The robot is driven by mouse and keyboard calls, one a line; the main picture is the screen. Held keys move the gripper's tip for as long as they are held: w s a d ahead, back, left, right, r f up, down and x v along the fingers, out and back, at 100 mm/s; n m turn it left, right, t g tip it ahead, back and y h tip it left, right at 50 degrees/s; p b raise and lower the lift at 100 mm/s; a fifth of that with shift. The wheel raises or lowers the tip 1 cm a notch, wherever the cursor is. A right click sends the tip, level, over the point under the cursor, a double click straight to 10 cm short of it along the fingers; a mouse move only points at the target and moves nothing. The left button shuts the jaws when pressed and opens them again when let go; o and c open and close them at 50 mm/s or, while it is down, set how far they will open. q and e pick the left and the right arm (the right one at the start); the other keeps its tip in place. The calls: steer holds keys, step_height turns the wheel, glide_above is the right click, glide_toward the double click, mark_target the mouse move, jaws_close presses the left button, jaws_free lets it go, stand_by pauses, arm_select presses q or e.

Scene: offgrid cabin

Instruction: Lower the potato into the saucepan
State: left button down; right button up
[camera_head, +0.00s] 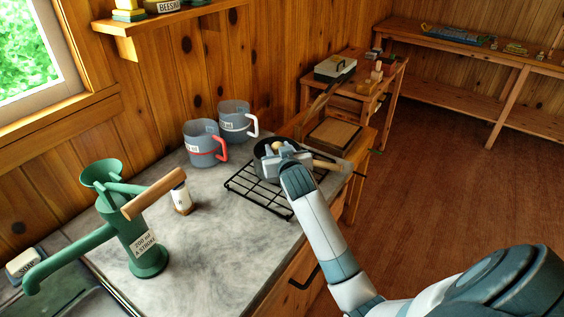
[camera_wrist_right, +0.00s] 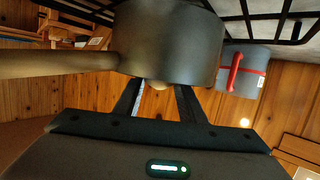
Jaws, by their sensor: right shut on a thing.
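The dark saucepan (camera_head: 259,163) stands on a black wire rack on the counter, its wooden handle (camera_head: 328,166) pointing right. My right gripper (camera_head: 278,152) is at the pan's mouth, shut on a small pale tan potato (camera_head: 276,146). In the right wrist view, which looks upside down, the potato (camera_wrist_right: 157,85) sits between the two fingers (camera_wrist_right: 158,100) at the rim of the saucepan (camera_wrist_right: 170,45). Part of the potato is hidden behind the pan's wall there, and I cannot tell whether it touches the bottom. My left gripper is not in view.
A red-handled jug (camera_head: 203,146) and a white-handled jug (camera_head: 236,122) stand behind the rack (camera_head: 243,187). A green hand pump (camera_head: 143,245) and a small white shaker (camera_head: 181,195) are to the left. The front of the counter is clear.

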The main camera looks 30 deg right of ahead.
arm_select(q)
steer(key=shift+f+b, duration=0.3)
arm_select(e)
steer(key=shift+f, duration=0.6)
steer(key=o, duration=1.1)
steer(key=shift+o, duration=0.2)
steer(key=shift+s+a, duration=0.1)
steer(key=shift+s, duration=0.05)
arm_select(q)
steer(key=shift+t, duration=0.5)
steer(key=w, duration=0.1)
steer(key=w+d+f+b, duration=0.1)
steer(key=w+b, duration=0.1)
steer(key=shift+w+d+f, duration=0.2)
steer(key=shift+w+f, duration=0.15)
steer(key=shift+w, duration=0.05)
arm_select(e)
steer(key=v, duration=1.7)
steer(key=shift+r, duration=0.2)
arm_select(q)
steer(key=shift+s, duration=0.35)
